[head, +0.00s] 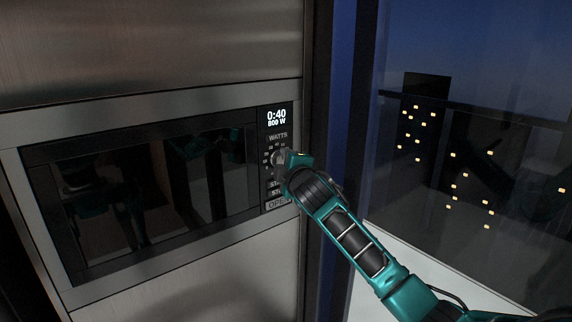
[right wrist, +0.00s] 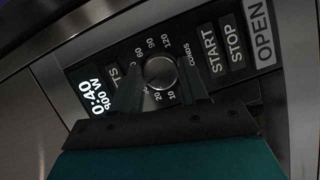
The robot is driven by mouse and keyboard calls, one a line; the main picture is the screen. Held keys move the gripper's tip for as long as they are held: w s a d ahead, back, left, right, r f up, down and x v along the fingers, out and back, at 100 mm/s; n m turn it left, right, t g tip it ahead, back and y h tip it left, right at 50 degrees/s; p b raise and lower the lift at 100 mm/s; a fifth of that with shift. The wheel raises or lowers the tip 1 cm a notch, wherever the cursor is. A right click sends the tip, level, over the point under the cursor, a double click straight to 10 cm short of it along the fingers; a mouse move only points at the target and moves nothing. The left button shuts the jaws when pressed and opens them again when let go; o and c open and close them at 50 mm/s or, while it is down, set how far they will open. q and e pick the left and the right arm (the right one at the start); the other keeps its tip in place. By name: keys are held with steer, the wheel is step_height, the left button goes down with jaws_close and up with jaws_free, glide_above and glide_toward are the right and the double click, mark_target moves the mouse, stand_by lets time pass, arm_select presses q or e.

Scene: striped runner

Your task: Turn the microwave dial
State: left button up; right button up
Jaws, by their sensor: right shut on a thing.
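The microwave (head: 150,190) is built into a steel wall, with a dark glass door and a black control panel. My left gripper is not directly in view.
START and STOP buttons (right wrist: 222,45) and an OPEN button (right wrist: 260,30) lie beside the dial. A dark blue post (head: 345,120) and a window with a railing stand right of the microwave. The door glass shows dim reflections.

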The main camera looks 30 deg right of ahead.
steer(key=shift+m+g+y, duration=0.3)
steer(key=shift+m+y, duration=0.1)
steer(key=shift+m, duration=0.6)
steer(key=o, duration=1)
steer(key=shift+o, duration=0.2)
steer(key=shift+s+r, duration=0.1)
steer(key=v, duration=1.2)
steer(key=shift+s+r, duration=0.15)
steer(key=shift+s, duration=0.2)
steer(key=shift+a, duration=0.1)
